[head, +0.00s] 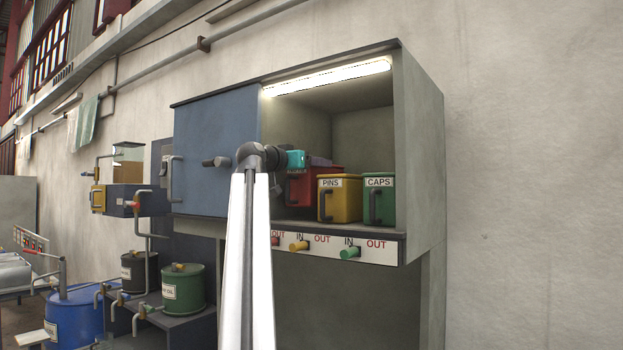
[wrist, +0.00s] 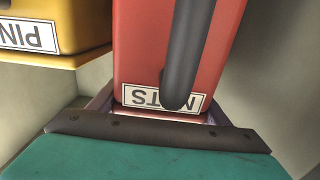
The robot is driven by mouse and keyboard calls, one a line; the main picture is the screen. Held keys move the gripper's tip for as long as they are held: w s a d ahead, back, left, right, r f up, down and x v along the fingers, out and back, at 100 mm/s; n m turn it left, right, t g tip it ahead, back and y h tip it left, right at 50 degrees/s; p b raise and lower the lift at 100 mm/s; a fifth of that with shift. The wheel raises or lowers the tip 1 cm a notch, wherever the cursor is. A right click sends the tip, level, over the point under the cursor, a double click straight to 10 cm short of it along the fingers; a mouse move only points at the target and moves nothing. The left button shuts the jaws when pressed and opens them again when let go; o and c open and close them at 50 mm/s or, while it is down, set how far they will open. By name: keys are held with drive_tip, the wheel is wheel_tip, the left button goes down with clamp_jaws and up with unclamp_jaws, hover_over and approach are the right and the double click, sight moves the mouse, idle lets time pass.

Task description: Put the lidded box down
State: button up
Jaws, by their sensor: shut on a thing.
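My gripper (head: 297,158) is teal and reaches into the lit cabinet from the left, at the top of the red bin. In the wrist view its teal body and dark bolted front plate (wrist: 150,128) fill the bottom edge. I cannot tell whether the box touches anything below. The red bin (head: 322,185) has a dark handle, and its label shows upside down in the wrist view (wrist: 135,60).
A yellow PINS bin (head: 347,202) and a green CAPS bin (head: 385,205) stand right of the red bin on the cabinet shelf. A blue door (head: 215,130) covers the cabinet's left. Its right wall (head: 420,150) and lit ceiling bound the space. Coloured knobs line the front edge.

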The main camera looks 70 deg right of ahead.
sight(311, 177)
drive_tip(key=shift+d+f+p, duration=0.2)
drive_tip(key=shift+f+p, duration=0.65)
drive_tip(key=shift+f, duration=0.95)
drive_tip(key=o, duration=1.8)
drive_tip(key=shift+f, duration=0.1)
drive_tip(key=shift+c, duration=0.2)
drive_tip(key=shift+a, duration=0.1)
drive_tip(key=b+v, duration=0.3)
drive_tip(key=v, duration=0.8)
drive_tip(key=shift+a, duration=0.45)
